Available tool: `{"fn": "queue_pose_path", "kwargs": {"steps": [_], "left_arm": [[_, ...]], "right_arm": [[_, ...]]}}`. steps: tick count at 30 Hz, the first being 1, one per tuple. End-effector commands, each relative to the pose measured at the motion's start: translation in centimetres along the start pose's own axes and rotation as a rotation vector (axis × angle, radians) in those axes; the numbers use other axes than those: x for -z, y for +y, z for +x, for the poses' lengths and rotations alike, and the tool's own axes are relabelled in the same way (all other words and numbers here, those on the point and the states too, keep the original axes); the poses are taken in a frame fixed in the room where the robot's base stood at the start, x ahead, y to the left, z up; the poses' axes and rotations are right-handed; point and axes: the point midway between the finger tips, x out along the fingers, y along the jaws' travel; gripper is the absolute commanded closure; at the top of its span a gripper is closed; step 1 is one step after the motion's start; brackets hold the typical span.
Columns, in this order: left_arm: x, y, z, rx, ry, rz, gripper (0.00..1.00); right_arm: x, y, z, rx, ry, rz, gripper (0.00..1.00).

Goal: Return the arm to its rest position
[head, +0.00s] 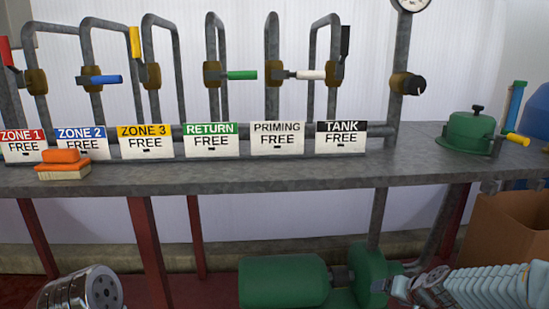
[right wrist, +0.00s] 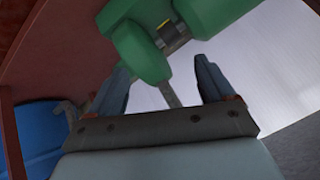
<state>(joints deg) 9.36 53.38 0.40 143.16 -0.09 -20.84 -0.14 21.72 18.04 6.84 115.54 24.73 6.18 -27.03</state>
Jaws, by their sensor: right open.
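My right arm comes in at the bottom right of the head view, with its gripper (head: 405,287) low, below the bench top and beside the green pump (head: 368,280). In the right wrist view the gripper (right wrist: 163,85) has its two fingers apart with nothing between them, and green pump parts show beyond. A metal cylindrical part of my left arm shows at the bottom left of the head view; its gripper fingers are not seen.
The grey bench (head: 270,173) spans the view above my right gripper. Valves on pipes stand behind signs reading FREE. A cardboard box (head: 508,228) stands beyond my right arm.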

Motion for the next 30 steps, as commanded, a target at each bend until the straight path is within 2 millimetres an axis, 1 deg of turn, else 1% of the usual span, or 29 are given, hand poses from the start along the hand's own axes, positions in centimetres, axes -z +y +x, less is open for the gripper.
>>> {"fn": "queue_pose_path", "kwargs": {"steps": [1,2,3,5,6,8,9,12,15,18,20,22,30], "left_arm": [[0.0,0.2,-0.3,-0.001,-0.001,0.001,1.0],[0.0,0.2,-0.3,-0.001,-0.001,0.001,1.0],[-0.1,0.3,-0.4,-0.002,-0.002,0.002,1.0],[-0.1,0.4,-0.6,-0.002,-0.003,0.002,1.0],[-0.1,0.5,-0.7,-0.003,-0.003,0.003,1.0],[-0.1,0.6,-0.8,-0.004,-0.004,0.004,1.0],[-0.2,0.6,-0.9,-0.004,-0.005,0.004,1.0],[-0.2,0.8,-1.1,-0.005,-0.006,0.005,1.0],[-0.2,0.9,-1.2,-0.006,-0.007,0.006,1.0],[-0.2,0.9,-1.2,-0.007,-0.007,0.006,1.0],[-0.3,0.9,-1.2,-0.007,-0.008,0.006,1.0],[-0.3,0.9,-1.2,-0.007,-0.008,0.006,1.0],[-0.3,0.9,-1.2,-0.007,-0.007,0.006,1.0]], "right_arm": [[-4.2,-0.4,2.4,-0.006,-0.08,-0.001,0.18],[-6.6,-0.5,3.6,-0.013,-0.119,-0.001,0.18],[-9.8,-0.8,5.0,-0.019,-0.173,-0.004,0.18],[-14.9,-1.2,6.5,-0.026,-0.252,-0.011,0.18],[-18.4,-1.4,7.2,-0.029,-0.305,-0.017,0.18],[-23.4,-1.9,7.7,-0.03,-0.38,-0.029,0.18],[-26.5,-2.1,7.7,-0.029,-0.428,-0.036,0.18],[-33.1,-2.7,6.9,-0.023,-0.529,-0.052,0.18],[-37.6,-3.0,5.7,-0.015,-0.601,-0.06,0.18],[-40.0,-3.1,4.9,-0.01,-0.639,-0.064,0.18],[-40.6,-3.2,4.6,-0.008,-0.65,-0.065,0.18],[-40.9,-3.2,4.6,-0.007,-0.654,-0.064,0.18],[-40.7,-3.2,4.6,-0.007,-0.652,-0.064,0.18]]}}
